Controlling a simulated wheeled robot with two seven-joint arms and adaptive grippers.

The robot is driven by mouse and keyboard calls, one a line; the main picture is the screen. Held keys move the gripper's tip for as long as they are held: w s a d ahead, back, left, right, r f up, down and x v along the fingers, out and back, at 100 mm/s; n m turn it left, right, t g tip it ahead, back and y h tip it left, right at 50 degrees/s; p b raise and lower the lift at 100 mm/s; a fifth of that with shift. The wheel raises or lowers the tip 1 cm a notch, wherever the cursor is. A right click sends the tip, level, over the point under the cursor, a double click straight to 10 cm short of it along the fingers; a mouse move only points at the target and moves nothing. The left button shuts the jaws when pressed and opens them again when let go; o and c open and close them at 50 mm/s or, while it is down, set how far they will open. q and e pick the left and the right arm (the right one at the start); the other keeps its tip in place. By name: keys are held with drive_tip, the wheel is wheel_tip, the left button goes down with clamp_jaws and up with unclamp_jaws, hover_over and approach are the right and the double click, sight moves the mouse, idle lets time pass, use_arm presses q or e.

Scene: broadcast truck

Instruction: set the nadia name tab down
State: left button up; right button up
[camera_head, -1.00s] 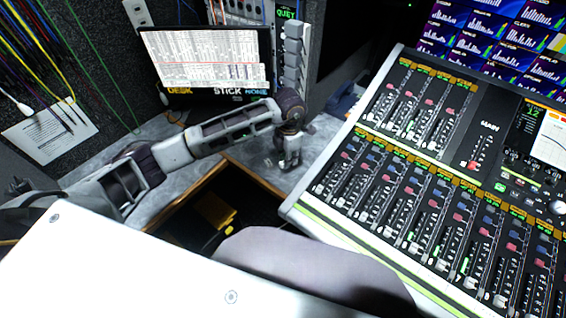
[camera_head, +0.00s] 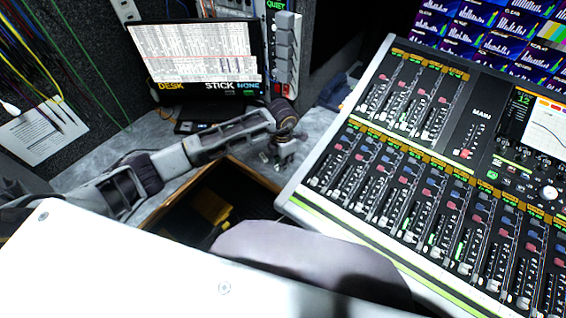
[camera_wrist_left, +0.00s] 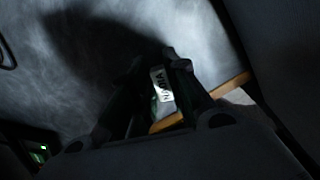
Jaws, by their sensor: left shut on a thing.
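The nadia name tab (camera_wrist_left: 162,83) is a small white strip with dark letters. It shows in the left wrist view between the fingers of my left gripper (camera_wrist_left: 154,62), which is shut on it. In the head view my left gripper (camera_head: 281,160) points down over the grey desk (camera_head: 318,124), close to the back right edge of the open drawer. The tab cannot be made out there. Whether it touches the desk cannot be told. My right gripper is not in view.
The open wood-edged drawer (camera_head: 262,180) holds a yellow thing (camera_head: 210,206). A screen reading DESK, STICK, NONE (camera_head: 195,55) stands behind. The mixing console (camera_head: 300,205) borders the desk on the right. Cables (camera_head: 45,70) hang at the left.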

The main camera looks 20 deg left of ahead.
use_arm(q)
drive_tip(key=shift+f, duration=0.25)
drive_tip(key=shift+f, duration=0.15)
drive_tip(key=o, duration=0.8)
wheel_tip(320, 180, up, 12)
idle(0.8)
drive_tip(key=shift+s, duration=0.1)
idle(0.6)
